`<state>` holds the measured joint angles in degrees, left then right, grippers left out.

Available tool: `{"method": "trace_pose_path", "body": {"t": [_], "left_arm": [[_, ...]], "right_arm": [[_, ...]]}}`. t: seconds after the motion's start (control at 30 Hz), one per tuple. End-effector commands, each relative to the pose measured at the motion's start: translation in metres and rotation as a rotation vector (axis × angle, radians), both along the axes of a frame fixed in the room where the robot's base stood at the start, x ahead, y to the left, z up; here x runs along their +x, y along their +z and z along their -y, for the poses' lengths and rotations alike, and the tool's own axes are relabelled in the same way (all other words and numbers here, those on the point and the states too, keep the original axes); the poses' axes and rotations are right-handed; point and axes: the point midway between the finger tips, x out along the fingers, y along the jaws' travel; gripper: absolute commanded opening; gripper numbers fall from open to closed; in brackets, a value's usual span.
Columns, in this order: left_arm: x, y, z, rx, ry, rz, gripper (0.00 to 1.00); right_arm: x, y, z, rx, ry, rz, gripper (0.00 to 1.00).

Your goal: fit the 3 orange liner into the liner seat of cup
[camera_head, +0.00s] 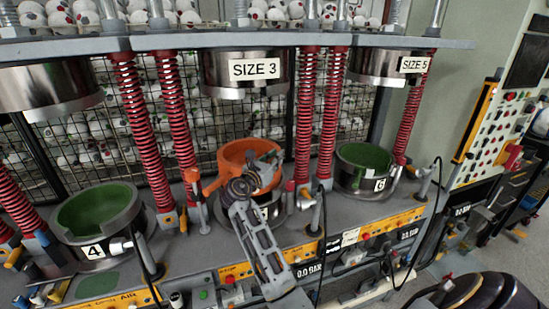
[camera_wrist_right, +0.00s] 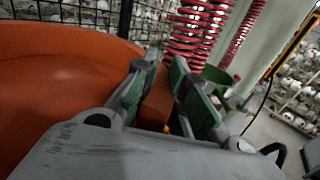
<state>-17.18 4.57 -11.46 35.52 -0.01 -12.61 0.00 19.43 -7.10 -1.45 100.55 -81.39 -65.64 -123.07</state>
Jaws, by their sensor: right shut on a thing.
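The orange liner (camera_head: 234,153) is a round bowl in the middle of the head view, below the SIZE 3 press head. My right gripper (camera_head: 268,165) is shut on its right side. In the right wrist view the liner wall (camera_wrist_right: 60,75) fills the left, and an orange tab (camera_wrist_right: 157,104) sits between the green-padded fingers (camera_wrist_right: 160,95). The metal middle cup (camera_head: 277,211) shows below the liner, partly hidden by my arm. The liner stands over the cup mouth; I cannot tell whether it touches the seat. My left gripper is not in view.
Red springs (camera_head: 310,120) flank the SIZE 3 press head (camera_head: 252,83). Levers and posts crowd the bench's front edge.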

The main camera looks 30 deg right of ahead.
Motion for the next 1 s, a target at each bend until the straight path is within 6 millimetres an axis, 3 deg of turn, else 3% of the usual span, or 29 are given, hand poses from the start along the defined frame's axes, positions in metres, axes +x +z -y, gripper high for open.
{"method": "trace_pose_path", "body": {"t": [1.0], "left_arm": [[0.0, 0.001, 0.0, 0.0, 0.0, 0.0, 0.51]], "right_arm": [[0.0, -0.014, 0.0, -0.001, 0.0, 0.005, 0.0]]}}
